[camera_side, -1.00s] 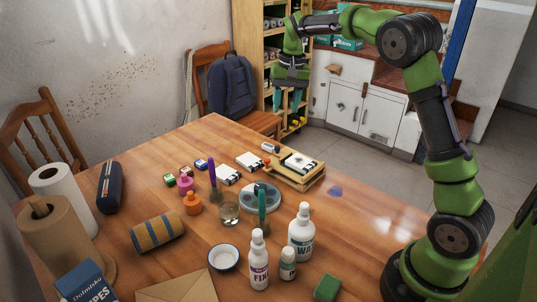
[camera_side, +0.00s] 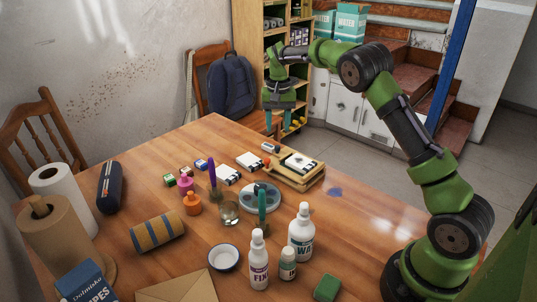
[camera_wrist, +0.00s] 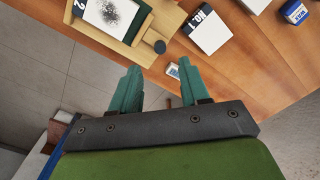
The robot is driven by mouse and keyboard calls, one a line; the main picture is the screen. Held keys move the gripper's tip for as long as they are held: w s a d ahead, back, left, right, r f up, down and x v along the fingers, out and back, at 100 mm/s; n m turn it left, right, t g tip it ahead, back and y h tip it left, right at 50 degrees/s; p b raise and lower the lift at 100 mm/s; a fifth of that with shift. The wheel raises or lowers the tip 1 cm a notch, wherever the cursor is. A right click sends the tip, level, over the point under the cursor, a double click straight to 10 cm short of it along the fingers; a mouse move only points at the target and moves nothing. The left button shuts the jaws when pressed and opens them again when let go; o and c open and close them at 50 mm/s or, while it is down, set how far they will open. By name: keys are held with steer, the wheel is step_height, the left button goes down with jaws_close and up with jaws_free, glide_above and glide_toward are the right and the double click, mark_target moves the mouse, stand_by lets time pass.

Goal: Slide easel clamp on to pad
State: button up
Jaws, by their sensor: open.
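The wooden easel board (camera_side: 312,180) lies near the far right edge of the table and also shows in the wrist view (camera_wrist: 165,22). A white pad (camera_side: 301,163) with a dark speckled patch lies on it, cut off at the top of the wrist view (camera_wrist: 112,14). A dark round knob (camera_wrist: 160,46) sits at the board's near corner in the wrist view; I cannot tell clearly which part is the clamp. My gripper (camera_side: 278,121) is open and empty, apart from the board, beyond the table's far edge. Its teal fingers (camera_wrist: 160,75) point toward the table.
A small white piece (camera_wrist: 172,69) lies by the table edge beside the board. White-and-black boxes (camera_side: 249,161) stand left of it. A chair with a backpack (camera_side: 231,85) stands behind the table.

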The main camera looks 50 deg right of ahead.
mark_target(277, 146)
step_height(277, 146, down, 7)
steer(key=shift+f, duration=0.1)
stand_by(0.3)
jaws_close()
